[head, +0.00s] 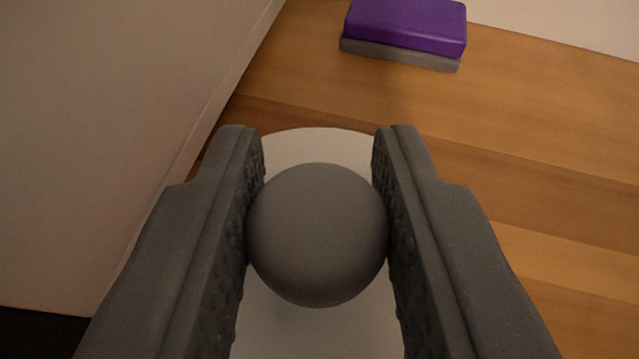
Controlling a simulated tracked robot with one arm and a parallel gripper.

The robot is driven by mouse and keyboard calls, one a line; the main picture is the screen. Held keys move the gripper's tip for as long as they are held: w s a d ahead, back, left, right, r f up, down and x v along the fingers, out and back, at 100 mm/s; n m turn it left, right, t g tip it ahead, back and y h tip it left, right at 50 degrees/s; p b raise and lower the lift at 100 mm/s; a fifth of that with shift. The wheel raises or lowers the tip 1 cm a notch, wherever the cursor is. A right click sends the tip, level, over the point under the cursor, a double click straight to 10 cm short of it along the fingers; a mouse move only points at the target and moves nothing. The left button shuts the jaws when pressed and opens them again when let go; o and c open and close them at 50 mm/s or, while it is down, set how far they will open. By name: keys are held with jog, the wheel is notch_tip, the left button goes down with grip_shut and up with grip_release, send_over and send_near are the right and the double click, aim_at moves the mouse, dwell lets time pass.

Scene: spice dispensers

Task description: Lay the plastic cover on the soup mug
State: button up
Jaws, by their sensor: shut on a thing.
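The plastic cover (318,144) is a pale round disc with a dark grey ball-shaped knob (318,235) on top. My gripper (318,165) is shut on the knob, with one ridged finger pressed to its left side and one to its right. The disc lies below the fingers, and they hide parts of its left and right sides. No soup mug can be made out. I cannot tell whether anything is under the cover.
A purple block with a grey bottom layer (405,28) lies on the wooden surface (560,140) at the top. A pale upright panel (110,120) stands close on the left. The wood to the right is clear.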

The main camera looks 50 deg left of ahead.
jog(key=shift+f, duration=0.35)
dwell(0.5)
jog(key=o, duration=1)
jog(key=shift+o, duration=0.2)
jog(key=v, duration=1.3)
jog(key=shift+s+d+b, duration=0.15)
jog(key=shift+d+b, duration=0.15)
jog(key=shift+d, duration=0.05)
jog(key=shift+r, duration=0.1)
